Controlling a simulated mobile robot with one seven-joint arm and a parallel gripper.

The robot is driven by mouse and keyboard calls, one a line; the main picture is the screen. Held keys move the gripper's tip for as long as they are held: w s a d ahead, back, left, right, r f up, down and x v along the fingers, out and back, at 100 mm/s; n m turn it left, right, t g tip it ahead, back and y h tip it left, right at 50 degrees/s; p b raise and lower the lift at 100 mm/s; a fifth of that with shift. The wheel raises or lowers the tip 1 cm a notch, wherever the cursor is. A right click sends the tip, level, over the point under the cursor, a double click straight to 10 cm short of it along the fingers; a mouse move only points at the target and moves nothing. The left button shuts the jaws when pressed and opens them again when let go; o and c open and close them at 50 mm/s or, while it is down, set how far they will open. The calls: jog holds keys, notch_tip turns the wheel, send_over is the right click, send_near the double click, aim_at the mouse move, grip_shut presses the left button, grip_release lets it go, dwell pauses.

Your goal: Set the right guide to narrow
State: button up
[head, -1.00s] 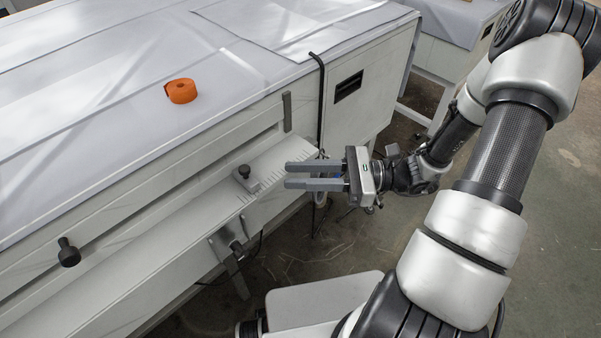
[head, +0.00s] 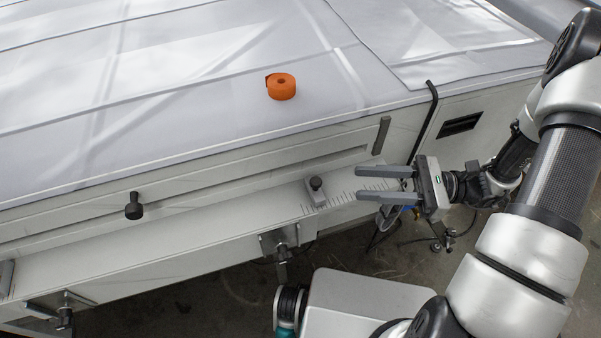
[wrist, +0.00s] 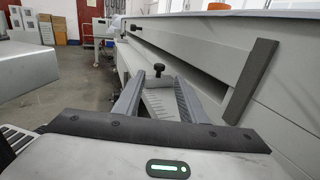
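The right guide (head: 317,199) is a small grey block with a black knob on top. It sits on the ledge along the machine's front, beside a ruler scale (head: 345,195). My gripper (head: 372,184) is open and empty, just right of the guide, with its fingers pointing left toward it. A gap separates the fingertips from the guide in the head view. In the wrist view the black knob (wrist: 158,70) shows ahead, between and beyond the two finger tips. The guide's block below the knob is small in that view.
An orange tape roll (head: 281,86) lies on the machine's top. A black knob (head: 134,206) sticks out of the front panel farther left. A bent black rod (head: 428,120) stands behind my gripper. A grey upright bar (head: 381,135) is fixed above the ledge. The ledge left of the guide is clear.

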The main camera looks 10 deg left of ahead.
aim_at(315, 187)
jog(key=a, duration=0.5)
jog(key=s+a, duration=0.1)
jog(key=a, duration=0.4)
jog(key=s+a, duration=0.1)
jog(key=a, duration=0.4)
jog(key=shift+s, duration=0.2)
jog(key=shift+a, duration=0.1)
grip_shut()
